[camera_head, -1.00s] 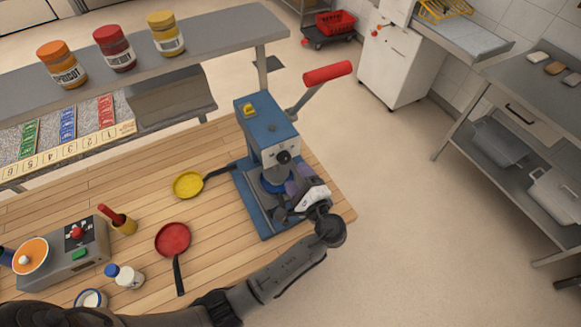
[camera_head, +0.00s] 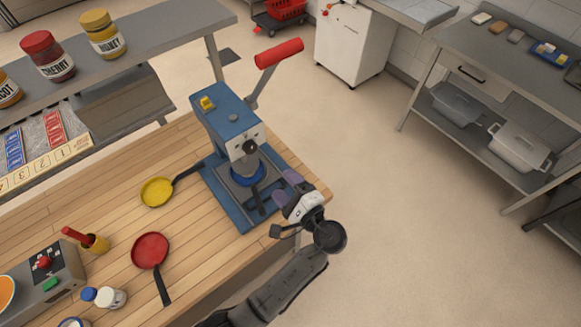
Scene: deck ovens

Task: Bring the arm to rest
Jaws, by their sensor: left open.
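My left arm comes in from the bottom of the head view. Its gripper (camera_head: 283,187) is open, with purple-grey fingertips pointing up and left. It is at the right edge of the wooden table (camera_head: 220,277), just right of the blue press (camera_head: 228,128). It holds nothing that I can see. A gap shows between the fingers and the press's round blue plate. My right gripper is not in view.
A yellow pan (camera_head: 157,192) and a red pan (camera_head: 150,249) lie on the table left of the press. The press's red-handled lever (camera_head: 279,53) sticks out to the upper right. Jars, including a honey jar (camera_head: 104,36), stand on the shelf. Open floor lies to the right.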

